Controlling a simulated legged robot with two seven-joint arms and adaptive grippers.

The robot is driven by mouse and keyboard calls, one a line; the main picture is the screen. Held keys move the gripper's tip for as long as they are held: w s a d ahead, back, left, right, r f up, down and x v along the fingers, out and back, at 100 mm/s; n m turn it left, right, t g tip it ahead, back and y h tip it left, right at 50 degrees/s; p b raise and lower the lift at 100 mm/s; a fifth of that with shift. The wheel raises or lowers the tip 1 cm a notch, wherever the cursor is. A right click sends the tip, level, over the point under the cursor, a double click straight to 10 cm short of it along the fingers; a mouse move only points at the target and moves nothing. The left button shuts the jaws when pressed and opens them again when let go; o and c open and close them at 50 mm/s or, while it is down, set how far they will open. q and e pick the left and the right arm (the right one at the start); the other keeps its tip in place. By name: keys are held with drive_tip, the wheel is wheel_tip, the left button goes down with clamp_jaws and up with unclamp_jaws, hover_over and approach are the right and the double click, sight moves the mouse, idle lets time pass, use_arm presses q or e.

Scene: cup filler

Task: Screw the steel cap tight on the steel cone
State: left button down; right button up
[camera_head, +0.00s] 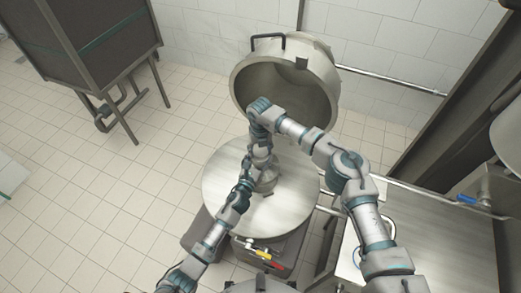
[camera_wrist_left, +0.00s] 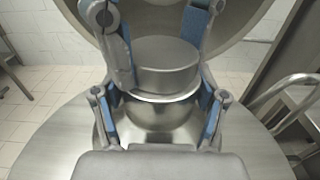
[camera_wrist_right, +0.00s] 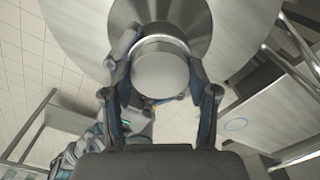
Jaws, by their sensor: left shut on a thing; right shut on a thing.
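The steel cone (camera_head: 267,184) stands on a round steel plate (camera_head: 225,190). In the left wrist view the steel cap (camera_wrist_left: 165,68) sits upright on top of the cone (camera_wrist_left: 160,118), with a bright rim line between them. My left gripper (camera_wrist_left: 160,98) is shut around the upper part of the cone from the side. My right gripper (camera_wrist_right: 160,92) comes from above and is shut around the cap, which also shows in the right wrist view (camera_wrist_right: 160,73). In the head view my right wrist hides the cap. The thread is hidden.
A large open steel kettle lid (camera_head: 300,60) stands behind the plate. A steel table (camera_head: 445,250) and rails are at the right. A dark cabinet (camera_head: 85,40) stands at the far left. The left floor is clear.

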use_arm(q)
drive_tip(key=shift+s+d, duration=0.15)
drive_tip(key=shift+d, duration=0.1)
use_arm(e)
drive_tip(key=shift+a+m, duration=0.1)
drive_tip(key=shift+m, duration=0.4)
drive_tip(key=o, duration=1)
drive_tip(key=shift+w, duration=0.1)
drive_tip(key=o, duration=0.4)
drive_tip(key=shift+c, duration=0.2)
use_arm(q)
drive_tip(key=shift+a, duration=0.2)
use_arm(e)
drive_tip(key=shift+a, duration=0.1)
drive_tip(key=shift+r, duration=0.35)
wheel_tip(320, 180, up, 11)
drive_tip(key=shift+r, duration=0.1)
